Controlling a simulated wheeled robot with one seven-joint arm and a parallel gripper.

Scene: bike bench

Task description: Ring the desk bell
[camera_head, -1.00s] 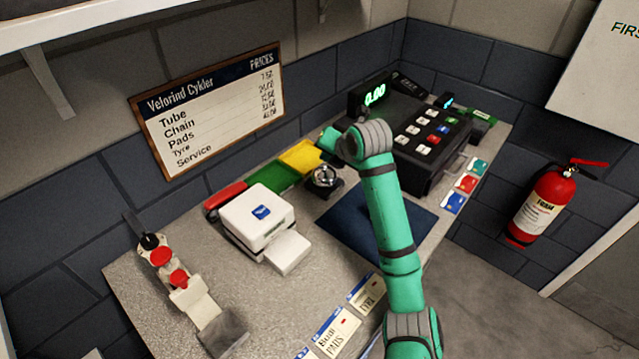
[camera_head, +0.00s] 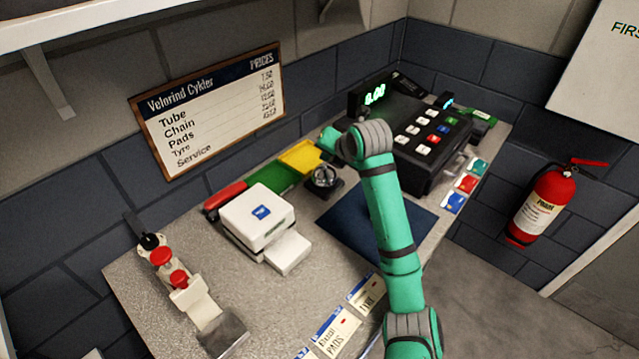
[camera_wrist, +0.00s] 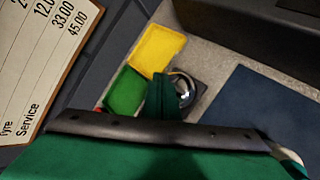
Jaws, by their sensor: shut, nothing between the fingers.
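The desk bell (camera_head: 325,177) has a shiny silver dome on a dark square base. It stands on the counter beside the yellow tray. In the wrist view the bell (camera_wrist: 184,88) shows just right of my fingertips, and they hide its left part. My gripper (camera_wrist: 162,92) is shut and empty, with its green fingers together. In the head view the gripper (camera_head: 326,152) is close to the bell, at its far side, partly hidden by my wrist. I cannot tell whether the fingertips touch the bell.
The yellow tray (camera_head: 300,157) and green tray (camera_head: 272,178) lie left of the bell. A dark blue mat (camera_head: 345,222) lies flat in front.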

